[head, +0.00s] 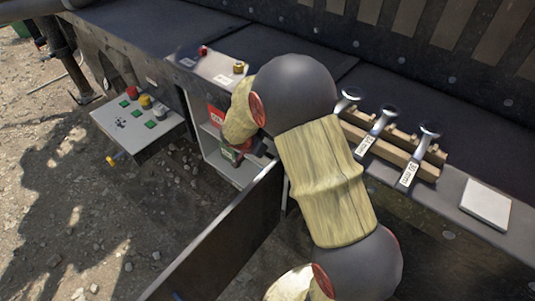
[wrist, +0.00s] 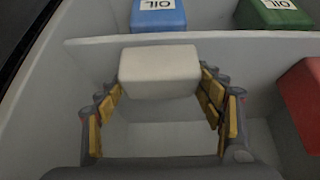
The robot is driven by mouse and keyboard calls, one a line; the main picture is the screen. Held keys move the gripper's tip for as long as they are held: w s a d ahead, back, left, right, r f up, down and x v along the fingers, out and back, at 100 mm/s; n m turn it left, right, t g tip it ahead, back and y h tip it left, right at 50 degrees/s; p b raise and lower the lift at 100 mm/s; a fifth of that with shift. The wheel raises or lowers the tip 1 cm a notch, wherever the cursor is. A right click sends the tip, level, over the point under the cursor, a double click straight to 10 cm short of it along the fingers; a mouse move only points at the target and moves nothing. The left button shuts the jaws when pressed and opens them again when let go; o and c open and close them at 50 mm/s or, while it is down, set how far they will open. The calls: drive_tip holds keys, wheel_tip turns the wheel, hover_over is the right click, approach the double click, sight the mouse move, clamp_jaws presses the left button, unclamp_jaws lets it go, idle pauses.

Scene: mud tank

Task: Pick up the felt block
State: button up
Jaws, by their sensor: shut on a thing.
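The felt block (wrist: 159,73) is a pale off-white block in the wrist view. It sits between the fingertips of my gripper (wrist: 160,88), which is shut on it from both sides. The block is in or just above a pale grey compartment, in front of a divider; I cannot tell whether it touches the floor. In the head view my arm reaches into the open cabinet (head: 240,174), and the block cannot be made out there.
A blue oil container (wrist: 158,14) and a green oil container (wrist: 272,14) stand beyond the divider. A red container (wrist: 303,100) is close on the right. The open cabinet door (head: 225,240) stands beside my arm. Several wrenches (head: 383,120) lie on the ledge.

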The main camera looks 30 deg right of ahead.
drive_tip(key=s+a+p, duration=0.1)
drive_tip(key=s+a, duration=0.2)
drive_tip(key=a, duration=0.5)
drive_tip(key=s+a+p, duration=0.1)
drive_tip(key=s+a, duration=0.2)
drive_tip(key=a, duration=0.5)
drive_tip(key=shift+a, duration=0.3)
drive_tip(key=o, duration=0.6)
drive_tip(key=c, duration=0.4)
drive_tip(key=shift+c, duration=0.3)
